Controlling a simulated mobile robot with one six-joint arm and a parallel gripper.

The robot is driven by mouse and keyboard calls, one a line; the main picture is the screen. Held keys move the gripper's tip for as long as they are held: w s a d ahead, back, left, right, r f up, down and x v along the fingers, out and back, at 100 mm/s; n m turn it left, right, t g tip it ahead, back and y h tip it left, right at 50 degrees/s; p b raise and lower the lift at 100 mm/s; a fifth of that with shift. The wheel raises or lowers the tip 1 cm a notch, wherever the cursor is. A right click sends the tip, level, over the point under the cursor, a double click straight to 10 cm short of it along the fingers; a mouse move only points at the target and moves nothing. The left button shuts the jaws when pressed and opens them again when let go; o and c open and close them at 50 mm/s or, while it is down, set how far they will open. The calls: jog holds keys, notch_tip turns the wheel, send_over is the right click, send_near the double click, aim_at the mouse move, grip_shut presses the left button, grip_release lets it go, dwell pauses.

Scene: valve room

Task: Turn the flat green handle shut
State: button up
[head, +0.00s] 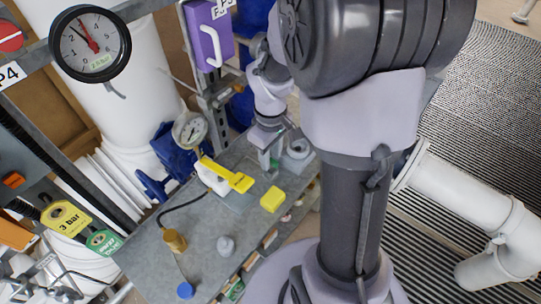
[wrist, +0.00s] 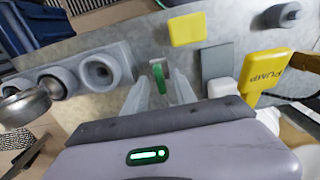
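The flat green handle (wrist: 158,77) shows in the wrist view as a narrow green strip on the grey bench top. It lies in line with the gap between my fingertips. My gripper (wrist: 159,90) is open, with one pale finger on each side of that gap. I cannot tell whether either finger touches the handle. In the head view my gripper (head: 266,158) points down over the far right part of the bench. Only a small bit of the green handle (head: 275,163) shows beside the fingers, and the rest is hidden.
Grey pipe fittings (wrist: 100,72) stand close to the left of my fingers in the wrist view. A yellow block (wrist: 187,28) lies beyond, and a yellow PUMP handle (wrist: 265,72) is on the right.

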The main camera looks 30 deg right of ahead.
grip_shut()
jog(key=shift+m, duration=0.3)
jog(key=m, duration=0.3)
jog(key=shift+m, duration=0.4)
jog(key=m, duration=0.4)
jog(key=shift+m, duration=0.3)
jog(key=m+b, duration=0.1)
jog(key=m, duration=0.3)
jog(key=shift+m+b, duration=0.35)
jog(key=shift+m, duration=2.05)
